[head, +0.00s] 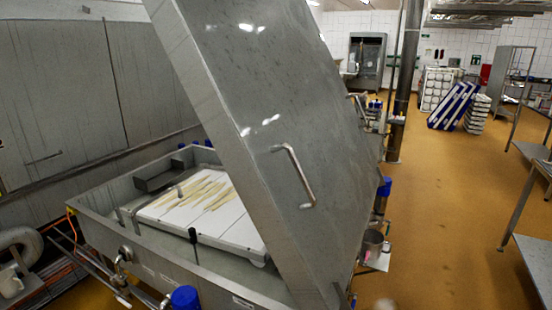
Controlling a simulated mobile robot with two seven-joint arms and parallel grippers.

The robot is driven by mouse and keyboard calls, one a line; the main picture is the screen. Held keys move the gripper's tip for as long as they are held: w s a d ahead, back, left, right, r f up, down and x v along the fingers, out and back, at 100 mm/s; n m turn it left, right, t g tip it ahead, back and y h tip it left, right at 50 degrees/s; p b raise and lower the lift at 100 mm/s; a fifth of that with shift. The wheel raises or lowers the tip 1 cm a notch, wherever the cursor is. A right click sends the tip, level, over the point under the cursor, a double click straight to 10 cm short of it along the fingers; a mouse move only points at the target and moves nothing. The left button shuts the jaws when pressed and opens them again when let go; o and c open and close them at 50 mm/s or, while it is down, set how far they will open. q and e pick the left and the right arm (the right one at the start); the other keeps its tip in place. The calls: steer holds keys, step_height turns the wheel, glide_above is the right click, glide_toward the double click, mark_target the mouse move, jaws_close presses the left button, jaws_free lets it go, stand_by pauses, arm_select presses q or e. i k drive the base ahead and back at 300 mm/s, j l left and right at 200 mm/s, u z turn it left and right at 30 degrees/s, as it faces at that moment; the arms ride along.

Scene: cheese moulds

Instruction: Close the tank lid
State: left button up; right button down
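The tank lid (262,95) is a large grey metal panel with a bar handle (298,178) on its face. It stands raised and tilted over the right part of the tank. The tank (178,262) is a rectangular metal basin at the lower left, open on its left side. White boards (232,226) with pale yellow strips on them lie inside it. The lid hides the tank's right part. Neither of my grippers shows in the head view.
Grey metal panels (60,95) stand behind the tank at left. A blue-capped fitting (186,297) and pipes run along the tank's front. A metal jug (373,246) is right of the lid. Metal tables (536,262) stand at the right edge. The orange floor between is clear.

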mark_target(262, 80)
steer(key=i+l+u, duration=0.35)
steer(key=l, duration=0.25)
steer(key=l+u, duration=0.3)
steer(key=l, duration=0.3)
steer(key=i+l+u, duration=0.15)
steer(key=l+u, duration=0.2)
steer(key=l, duration=0.35)
steer(key=l+u, duration=0.3)
steer(key=l, duration=0.4)
steer(key=k+l+u, duration=0.1)
steer(key=l+u, duration=0.25)
steer(key=l, duration=0.3)
steer(key=k+l+u, duration=0.15)
steer(key=l+u, duration=0.15)
steer(key=l, duration=0.4)
steer(key=k+l+u, duration=0.2)
steer(key=l+u, duration=0.15)
steer(key=l, duration=0.3)
steer(key=k+l+u, duration=0.3)
steer(key=l, duration=0.25)
